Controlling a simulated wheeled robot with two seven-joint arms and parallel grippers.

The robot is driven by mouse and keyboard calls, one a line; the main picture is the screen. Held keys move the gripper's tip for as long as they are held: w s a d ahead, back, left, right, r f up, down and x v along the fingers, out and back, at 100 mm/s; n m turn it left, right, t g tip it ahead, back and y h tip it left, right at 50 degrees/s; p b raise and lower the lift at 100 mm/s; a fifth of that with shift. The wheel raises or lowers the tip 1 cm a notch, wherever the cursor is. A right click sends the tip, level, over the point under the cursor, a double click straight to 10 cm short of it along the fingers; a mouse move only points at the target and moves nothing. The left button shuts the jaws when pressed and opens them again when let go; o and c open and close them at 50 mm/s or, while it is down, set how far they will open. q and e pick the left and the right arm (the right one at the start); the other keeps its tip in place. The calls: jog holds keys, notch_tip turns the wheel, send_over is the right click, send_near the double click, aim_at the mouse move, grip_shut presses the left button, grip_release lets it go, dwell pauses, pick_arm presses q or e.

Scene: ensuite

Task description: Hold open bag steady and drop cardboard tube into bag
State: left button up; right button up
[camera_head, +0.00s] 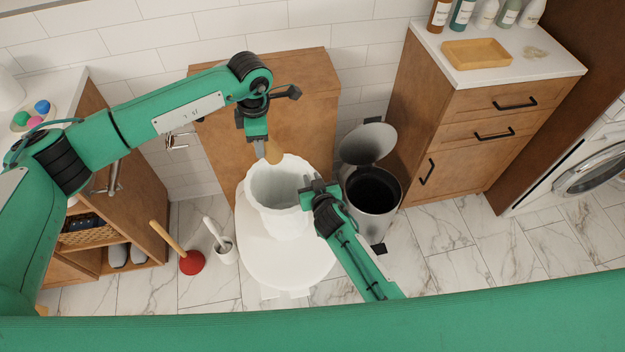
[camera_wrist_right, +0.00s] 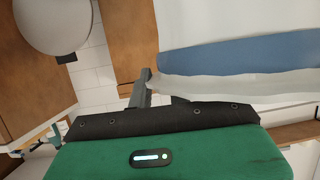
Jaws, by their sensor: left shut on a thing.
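The open white bag (camera_head: 278,185) stands upright on the closed white toilet lid (camera_head: 290,262), with its mouth facing up. My left gripper (camera_head: 264,140) is shut on the brown cardboard tube (camera_head: 273,152). The tube hangs down at the bag's far rim, its lower end over or just inside the mouth; the exact depth is unclear. My right gripper (camera_head: 316,190) is at the bag's right rim. In the right wrist view, a finger (camera_wrist_right: 140,92) is beside the white bag edge (camera_wrist_right: 215,88). Whether its jaws are closed on the rim is hidden.
A bin (camera_head: 372,190) with its lid raised stands right of the bag. A red plunger (camera_head: 191,262) and a toilet brush holder (camera_head: 226,252) stand on the floor at left. A wooden cabinet (camera_head: 470,110) is at right, with a tray (camera_head: 477,53) on top.

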dwell(0.3)
pick_arm(q)
jog(key=f+n, duration=0.1)
jog(key=n, duration=0.2)
jog(key=f+n, duration=0.1)
jog(key=n, duration=0.1)
jog(key=shift+s+d+f, duration=0.2)
jog(key=shift+s+f, duration=0.15)
jog(key=f+n, duration=0.1)
jog(key=n, duration=0.1)
jog(key=f+n, duration=0.1)
jog(key=shift+s+n, duration=0.2)
jog(key=shift+n, duration=0.2)
jog(key=shift+f, duration=2.95)
jog(key=o, duration=1)
jog(key=shift+o, duration=0.2)
